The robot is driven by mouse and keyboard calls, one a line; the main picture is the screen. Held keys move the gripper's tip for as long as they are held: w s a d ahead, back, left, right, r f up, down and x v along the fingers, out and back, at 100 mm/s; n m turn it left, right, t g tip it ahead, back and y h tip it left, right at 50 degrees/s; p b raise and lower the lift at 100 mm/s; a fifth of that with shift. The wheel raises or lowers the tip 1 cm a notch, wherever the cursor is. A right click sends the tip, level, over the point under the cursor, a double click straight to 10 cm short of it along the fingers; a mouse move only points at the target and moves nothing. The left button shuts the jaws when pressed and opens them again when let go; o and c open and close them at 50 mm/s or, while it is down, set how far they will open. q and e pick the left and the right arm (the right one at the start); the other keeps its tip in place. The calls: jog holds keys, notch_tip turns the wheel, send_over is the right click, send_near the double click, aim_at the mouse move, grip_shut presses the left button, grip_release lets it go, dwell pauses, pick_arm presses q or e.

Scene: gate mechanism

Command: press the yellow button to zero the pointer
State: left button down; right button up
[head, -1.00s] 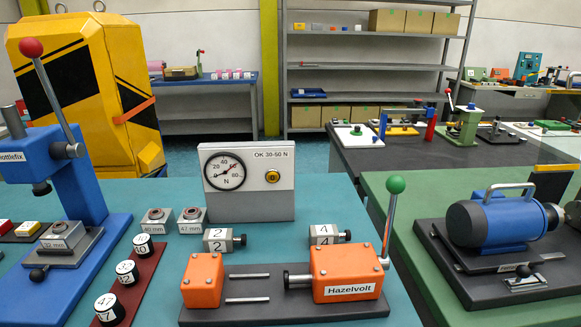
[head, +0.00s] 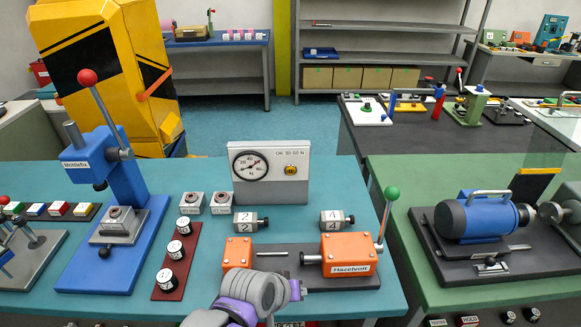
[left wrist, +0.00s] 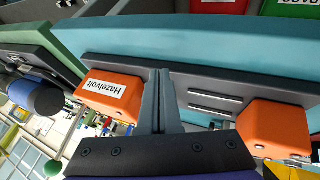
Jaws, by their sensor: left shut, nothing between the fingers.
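The yellow button (head: 291,170) is on the right half of the front of a pale gauge box (head: 270,188), marked 30-50 N. The round dial (head: 250,166) is on the box's left half; its pointer is too small to read surely. My left gripper (head: 297,290) is low in the head view, in front of the orange Hazelvolt fixture (head: 348,250) and well short of the button. Its fingers (left wrist: 160,98) are together and empty in the left wrist view, over the fixture's dark base. The button is not seen in that view. My right gripper is not in view.
The Hazelvolt fixture's green-knobbed lever (head: 391,194) stands upright at the right. Two numbered metal blocks (head: 248,222) (head: 335,220) lie between fixture and gauge box. Round weights on a red strip (head: 168,288) and a blue press (head: 125,190) stand at the left.

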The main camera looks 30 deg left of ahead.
aim_at(291, 171)
pick_arm(q)
jog(key=w+a+r+n+t, duration=0.2)
jog(key=w+a+r+n, duration=0.2)
jog(key=w+a+n, duration=0.2)
jog(key=w+a+r+n+t, duration=0.2)
jog(key=w+a+r+n, duration=0.3)
jog(key=w, duration=0.5)
jog(key=shift+a+n+t+y, duration=0.4)
jog(key=shift+a+n, duration=0.1)
jog(key=shift+n, duration=0.4)
jog(key=shift+r, duration=0.1)
jog(key=shift+w, duration=0.1)
jog(key=w+a, duration=0.4)
jog(key=w, duration=0.3)
jog(key=shift+w+a+b, duration=0.15)
jog(key=shift+a+b, duration=0.15)
jog(key=shift+b, duration=0.1)
jog(key=shift+w+a, duration=0.2)
jog(key=shift+w, duration=0.2)
